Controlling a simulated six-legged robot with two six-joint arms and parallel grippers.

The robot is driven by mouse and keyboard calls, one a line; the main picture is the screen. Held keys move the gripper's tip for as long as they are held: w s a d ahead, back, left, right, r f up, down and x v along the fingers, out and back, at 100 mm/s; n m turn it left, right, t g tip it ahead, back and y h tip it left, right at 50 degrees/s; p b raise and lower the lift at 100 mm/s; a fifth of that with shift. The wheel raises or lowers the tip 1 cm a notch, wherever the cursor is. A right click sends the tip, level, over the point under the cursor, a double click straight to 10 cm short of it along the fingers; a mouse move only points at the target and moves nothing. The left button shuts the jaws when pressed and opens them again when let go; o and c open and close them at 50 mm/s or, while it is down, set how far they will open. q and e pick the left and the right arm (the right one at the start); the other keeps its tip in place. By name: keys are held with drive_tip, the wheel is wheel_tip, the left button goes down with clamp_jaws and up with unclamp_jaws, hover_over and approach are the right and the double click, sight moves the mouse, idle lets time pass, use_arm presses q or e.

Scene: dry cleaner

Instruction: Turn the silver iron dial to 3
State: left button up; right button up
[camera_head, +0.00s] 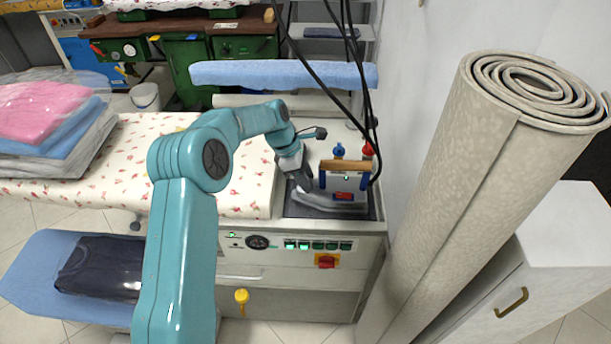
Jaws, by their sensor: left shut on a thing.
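The silver iron (345,184) stands on a dark rest plate (367,209) at the right end of the ironing table. It has a wooden handle on top and a small red label on its side facing me. My left gripper (304,183) is at the iron's left side, with its fingers down against it. It is shut on a small part there, which the fingers hide. I cannot make out the dial or its numbers. My right gripper is not in view.
Black cables hang down to the iron. Red and blue knobs (367,150) stand just behind it. A control panel (300,244) is on the table's front. A tall rolled carpet (455,190) stands close on the right. Folded bagged clothes (50,130) lie at the left.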

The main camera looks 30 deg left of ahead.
use_arm(q)
drive_tip(key=m+p, duration=0.1)
drive_tip(key=m+g+p, duration=0.1)
drive_tip(key=m+p, duration=0.1)
drive_tip(key=shift+w+r+h, duration=0.15)
drive_tip(key=shift+r+h, duration=0.05)
drive_tip(key=shift+h, duration=0.1)
drive_tip(key=shift+w+f+m+g+p, duration=0.1)
drive_tip(key=shift+m+g+p, duration=0.7)
drive_tip(key=shift+m, duration=1.2)
drive_tip(key=o, duration=1)
